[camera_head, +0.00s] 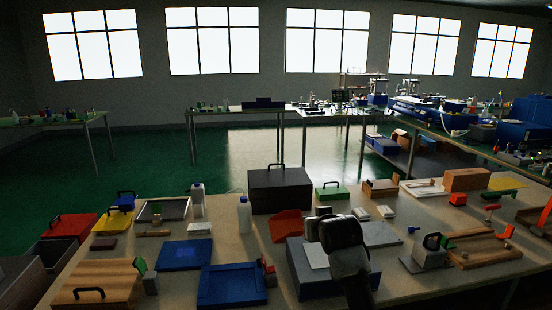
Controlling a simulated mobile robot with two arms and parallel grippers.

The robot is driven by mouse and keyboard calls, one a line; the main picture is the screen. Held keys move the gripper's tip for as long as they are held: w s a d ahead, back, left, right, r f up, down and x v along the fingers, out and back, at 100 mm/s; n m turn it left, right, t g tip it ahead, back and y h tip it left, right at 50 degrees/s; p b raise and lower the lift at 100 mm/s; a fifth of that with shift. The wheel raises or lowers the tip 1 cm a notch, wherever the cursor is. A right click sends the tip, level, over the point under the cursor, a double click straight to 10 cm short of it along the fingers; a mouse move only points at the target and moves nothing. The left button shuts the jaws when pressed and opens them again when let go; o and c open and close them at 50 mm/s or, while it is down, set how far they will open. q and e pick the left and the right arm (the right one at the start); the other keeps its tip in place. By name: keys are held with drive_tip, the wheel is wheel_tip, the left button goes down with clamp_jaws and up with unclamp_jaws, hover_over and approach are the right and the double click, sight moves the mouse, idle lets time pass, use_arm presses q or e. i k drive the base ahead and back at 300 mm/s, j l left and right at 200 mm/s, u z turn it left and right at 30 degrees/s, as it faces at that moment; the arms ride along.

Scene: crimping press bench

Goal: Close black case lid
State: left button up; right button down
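A black case (280,197) stands at the back middle of the bench, with a dark handle upright on its top. Its lid (284,177) looks flat or nearly flat over the box; I cannot tell if a thin gap is left. One of my arms, dark and pale, rises from the bottom edge right of centre, in front of the case and apart from it. It seems to be my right arm; its gripper (318,222) is too dark and turned away to show its fingers. My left gripper is not in view.
A grey-blue box (314,283) and an orange-red tray (286,226) stand in front of the case. A white bottle (245,216) is close to its left, a green case (332,192) to its right. Blue trays (232,286) and a wooden box (100,281) fill the front left.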

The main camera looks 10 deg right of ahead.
sight(268, 184)
drive_tip(key=i+l, duration=0.1)
drive_tip(key=i, duration=1.85)
